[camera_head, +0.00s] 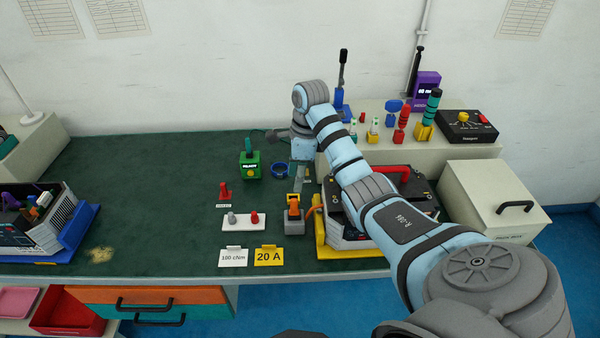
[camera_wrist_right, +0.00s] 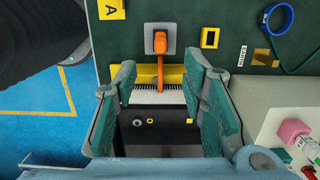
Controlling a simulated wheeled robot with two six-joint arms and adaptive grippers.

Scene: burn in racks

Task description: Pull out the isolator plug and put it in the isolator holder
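The orange isolator plug (camera_head: 293,206) stands upright at a grey block (camera_head: 293,227), which looks like the isolator holder, on the green mat. The wrist view also shows the orange plug (camera_wrist_right: 160,42) over the square grey block (camera_wrist_right: 174,30). An orange strip runs from it towards the slotted edge of the dark unit (camera_wrist_right: 145,95); I cannot tell if it is a tether. My right gripper (camera_wrist_right: 160,98) is open and empty, pointing down with the unit and plug in its sight; its fingers are apart from the plug. My left gripper is not in view.
The unit in its yellow tray (camera_head: 326,244) is partly hidden by my right arm. A white plate (camera_head: 243,221) with two pegs, a green block (camera_head: 250,166) and a blue ring (camera_head: 280,170) are nearby. A grey box (camera_head: 497,200) stands right. The mat's left middle is clear.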

